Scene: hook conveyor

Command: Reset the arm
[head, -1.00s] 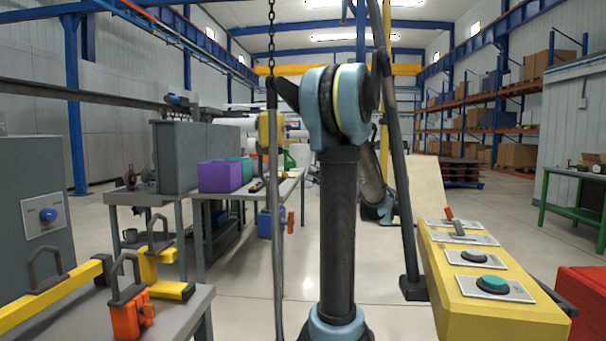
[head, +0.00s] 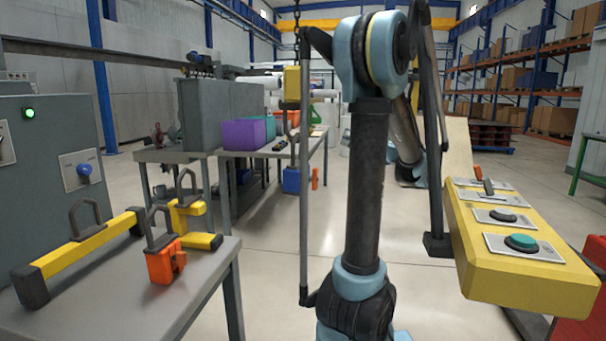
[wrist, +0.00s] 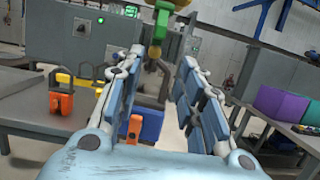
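My arm (head: 366,190) stands upright in the middle of the head view, with its elbow bent at the top and a link running down behind it. My gripper (wrist: 157,82) shows in the wrist view with its two fingers spread apart. Nothing is held between the fingers. Behind the gap are a blue block with an orange part (wrist: 136,127) and a green hanging piece (wrist: 164,38), both apart from the fingers as far as I can tell. In the head view my gripper is hidden or too unclear to make out.
A grey table (head: 215,270) at left carries a yellow bar (head: 85,248) and an orange handled piece (head: 165,263). A yellow panel (head: 530,270) with buttons stands at right. A chain (head: 297,20) hangs near my arm. Purple bin (head: 243,134) lies farther back.

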